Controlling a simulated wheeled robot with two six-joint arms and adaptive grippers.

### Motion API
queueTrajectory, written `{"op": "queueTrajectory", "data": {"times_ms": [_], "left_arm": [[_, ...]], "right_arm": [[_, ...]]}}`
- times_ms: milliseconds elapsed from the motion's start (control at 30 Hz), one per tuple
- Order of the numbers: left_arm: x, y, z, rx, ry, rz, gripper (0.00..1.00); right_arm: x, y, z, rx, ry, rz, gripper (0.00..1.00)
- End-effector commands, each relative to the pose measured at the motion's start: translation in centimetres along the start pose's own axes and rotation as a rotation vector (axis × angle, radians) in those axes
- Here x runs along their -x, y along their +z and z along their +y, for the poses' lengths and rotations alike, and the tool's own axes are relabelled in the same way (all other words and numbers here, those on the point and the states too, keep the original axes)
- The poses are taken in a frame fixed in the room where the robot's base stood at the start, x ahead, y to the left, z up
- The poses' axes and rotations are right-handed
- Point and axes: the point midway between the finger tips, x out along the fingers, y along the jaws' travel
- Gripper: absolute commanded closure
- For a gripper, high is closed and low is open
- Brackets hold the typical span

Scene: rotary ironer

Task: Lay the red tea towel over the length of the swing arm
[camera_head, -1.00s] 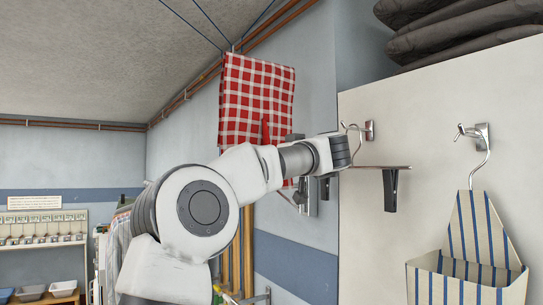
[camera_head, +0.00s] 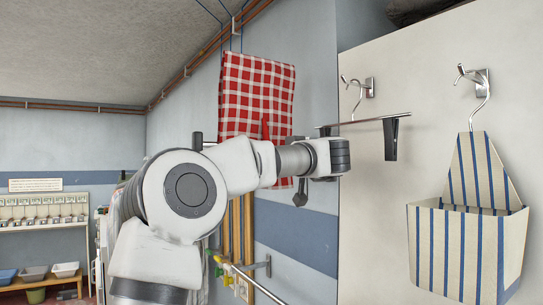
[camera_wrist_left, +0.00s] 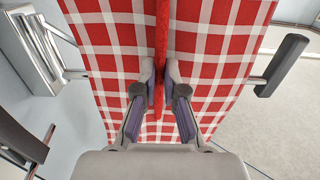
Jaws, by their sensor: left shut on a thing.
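The red-and-white checked tea towel (camera_head: 257,90) hangs spread above and behind my left arm in the head view. Its lower part is partly hidden by that arm. In the left wrist view the towel (camera_wrist_left: 205,42) fills the middle, with a pinched red fold running between the fingers of my left gripper (camera_wrist_left: 160,92). The gripper is shut on this fold. In the head view its fingers are hidden behind the wrist. A slim metal rail (camera_head: 256,286), which may be the swing arm, shows low in front of the wall. My right gripper is not in view.
A striped apron bag (camera_head: 466,250) hangs from a hook on the pale panel at right. A hanger bar (camera_head: 365,121) with a black clip (camera_head: 391,139) hangs beside my left wrist. Shelves with trays (camera_head: 35,272) stand far left.

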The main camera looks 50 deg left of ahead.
Motion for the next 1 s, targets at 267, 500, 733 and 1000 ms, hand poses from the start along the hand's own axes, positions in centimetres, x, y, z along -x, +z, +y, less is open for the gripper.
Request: {"op": "queueTrajectory", "data": {"times_ms": [267,500,733,1000], "left_arm": [[-0.1,3.4,0.0,-0.001,0.000,0.001,1.00],[-0.1,6.0,0.0,-0.001,0.001,0.000,1.00],[-0.1,8.4,0.0,-0.001,0.001,0.001,1.00],[-0.2,11.3,0.0,-0.001,0.000,0.001,1.00]], "right_arm": [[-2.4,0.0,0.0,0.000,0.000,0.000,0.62],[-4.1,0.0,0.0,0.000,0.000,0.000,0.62],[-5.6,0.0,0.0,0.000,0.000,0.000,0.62],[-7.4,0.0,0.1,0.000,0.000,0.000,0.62]]}}
